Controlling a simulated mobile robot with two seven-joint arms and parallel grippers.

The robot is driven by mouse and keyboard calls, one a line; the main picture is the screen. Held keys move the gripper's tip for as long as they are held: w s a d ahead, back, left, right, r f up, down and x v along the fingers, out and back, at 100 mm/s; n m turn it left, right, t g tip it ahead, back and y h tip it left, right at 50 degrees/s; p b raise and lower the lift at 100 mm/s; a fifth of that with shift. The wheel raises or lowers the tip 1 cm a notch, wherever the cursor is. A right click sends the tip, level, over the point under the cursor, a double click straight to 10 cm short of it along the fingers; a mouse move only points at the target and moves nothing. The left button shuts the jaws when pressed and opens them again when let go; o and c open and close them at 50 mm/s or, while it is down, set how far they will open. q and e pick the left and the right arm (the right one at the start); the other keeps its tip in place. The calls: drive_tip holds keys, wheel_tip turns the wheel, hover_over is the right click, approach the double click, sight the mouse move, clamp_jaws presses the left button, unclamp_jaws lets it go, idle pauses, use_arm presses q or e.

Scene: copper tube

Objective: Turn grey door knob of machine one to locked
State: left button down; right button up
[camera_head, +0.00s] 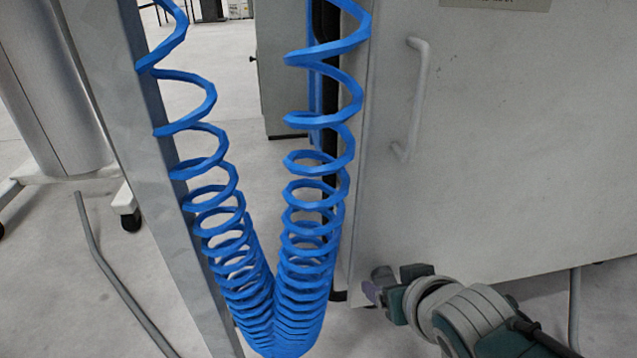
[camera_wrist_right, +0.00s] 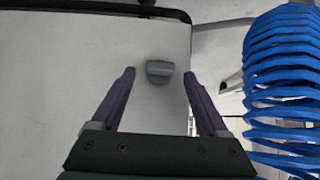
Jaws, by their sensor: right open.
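The grey door knob (camera_wrist_right: 159,71) shows in the right wrist view on the pale machine door (camera_wrist_right: 60,75). My right gripper (camera_wrist_right: 159,78) is open, with one purple finger to each side of the knob and a gap on both sides. I cannot tell how far the fingertips are from the door surface. In the head view my right gripper (camera_head: 376,285) is at the lower left part of the machine door (camera_head: 500,150), and the knob is hidden there. My left gripper is not in view.
A coiled blue hose (camera_head: 318,190) hangs just left of the door, close to my right gripper; it also shows in the wrist view (camera_wrist_right: 285,75). A light door handle (camera_head: 418,100) is above. A grey metal post (camera_head: 165,170) stands at the left.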

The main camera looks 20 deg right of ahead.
drive_tip(key=p+v, duration=0.5)
drive_tip(key=v, duration=0.3)
drive_tip(key=shift+s+r+p, duration=0.1)
drive_tip(key=shift+r+p, duration=0.05)
drive_tip(key=shift+p, duration=0.15)
wheel_tip(320, 180, up, 17)
drive_tip(key=s+d+g+p, duration=0.1)
drive_tip(key=s+d+p, duration=0.1)
drive_tip(key=p, duration=1.2)
drive_tip(key=s+a+r+n+g+y+p, duration=0.15)
drive_tip(key=s+r+p, duration=0.25)
drive_tip(key=r+p, duration=1)
drive_tip(key=s+a+r+n+g+p, duration=0.1)
drive_tip(key=s+a+r+n+p, duration=0.3)
drive_tip(key=r+p, duration=1.1)
drive_tip(key=s+a+r+m+g+y+p, duration=0.15)
drive_tip(key=s+r+p, duration=0.5)
drive_tip(key=r, duration=1.35)
wheel_tip(320, 180, up, 34)
drive_tip(key=w+p, duration=0.2)
drive_tip(key=p, duration=3.3)
drive_tip(key=shift+d+f+n+h, duration=0.15)
drive_tip(key=shift+d+n+h, duration=0.15)
drive_tip(key=shift+d, duration=0.05)
